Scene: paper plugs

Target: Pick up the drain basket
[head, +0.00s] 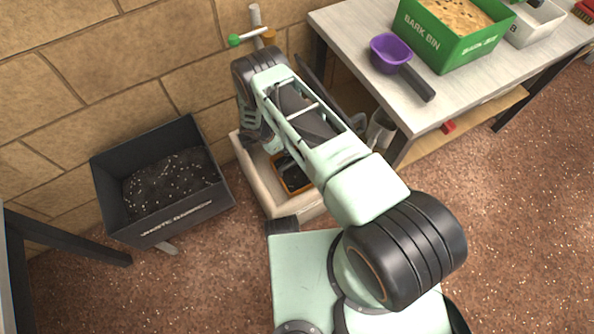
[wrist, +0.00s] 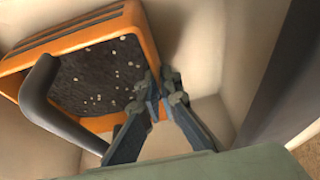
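The drain basket is an orange box with dark, pale-flecked contents and a dark curved handle. In the head view the drain basket (head: 297,188) sits inside a cream basin (head: 247,168), partly hidden by my arm. In the wrist view the drain basket (wrist: 146,36) fills the upper left, its handle (wrist: 38,88) at the left. My gripper (wrist: 161,88) is at the basket's right wall, one finger on the inner side and one on the outer. The fingertips are close together and look closed on that wall. My gripper is hidden in the head view.
A black waste bin (head: 188,213) with dark soil stands left of the basin. A table (head: 425,115) at the right holds a green bark bin (head: 470,50), a purple scoop (head: 390,55) and a white bin. Pipework with a green-ended handle (head: 235,40) is on the wall behind.

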